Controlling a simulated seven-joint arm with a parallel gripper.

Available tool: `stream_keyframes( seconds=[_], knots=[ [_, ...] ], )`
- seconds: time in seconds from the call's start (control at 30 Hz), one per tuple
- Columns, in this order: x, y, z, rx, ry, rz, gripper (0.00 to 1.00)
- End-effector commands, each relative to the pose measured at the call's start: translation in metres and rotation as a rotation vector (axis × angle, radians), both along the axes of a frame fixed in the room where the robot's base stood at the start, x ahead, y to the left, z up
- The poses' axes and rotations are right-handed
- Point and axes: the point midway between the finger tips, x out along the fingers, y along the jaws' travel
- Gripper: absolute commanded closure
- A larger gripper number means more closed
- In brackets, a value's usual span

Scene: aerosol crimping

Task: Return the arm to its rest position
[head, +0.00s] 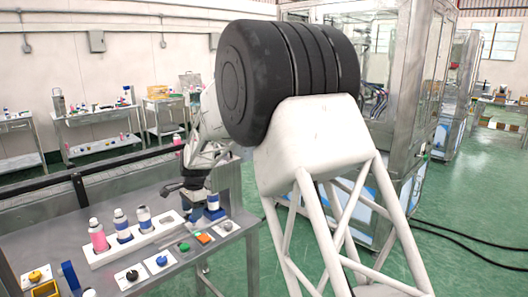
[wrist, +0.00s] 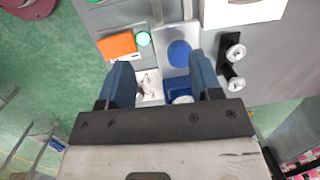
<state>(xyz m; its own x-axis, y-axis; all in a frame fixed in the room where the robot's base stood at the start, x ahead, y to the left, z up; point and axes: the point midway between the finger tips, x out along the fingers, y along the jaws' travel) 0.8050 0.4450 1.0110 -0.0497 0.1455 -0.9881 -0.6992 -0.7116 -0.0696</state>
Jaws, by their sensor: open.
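My gripper (head: 186,190) is over the back right part of the metal workbench (head: 60,243) in the head view, with the arm behind it. In the wrist view its two blue fingers (wrist: 163,68) stand wide apart, with nothing held between them. A can with a blue band (head: 213,205) stands just right of the gripper in the head view. Below and between the fingers in the wrist view are a blue holder (wrist: 178,88) and a white plate with a blue oval (wrist: 180,53). I cannot tell how high the fingers are above them.
A white rack (head: 110,255) holds a pink bottle (head: 97,236) and two blue-and-white bottles (head: 122,226). A metal-framed machine (head: 405,90) stands behind at right.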

Motion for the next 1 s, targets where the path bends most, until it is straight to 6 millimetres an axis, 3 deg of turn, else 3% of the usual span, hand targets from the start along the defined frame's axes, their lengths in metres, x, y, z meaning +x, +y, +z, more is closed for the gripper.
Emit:
stream_keyframes(
  seconds=[0.47,1.0],
  knots=[
    [-0.026,-0.059,0.04,0.014,-0.038,0.06,0.41],
    [-0.097,-0.176,0.109,-0.005,-0.118,0.201,0.41]
  ],
)
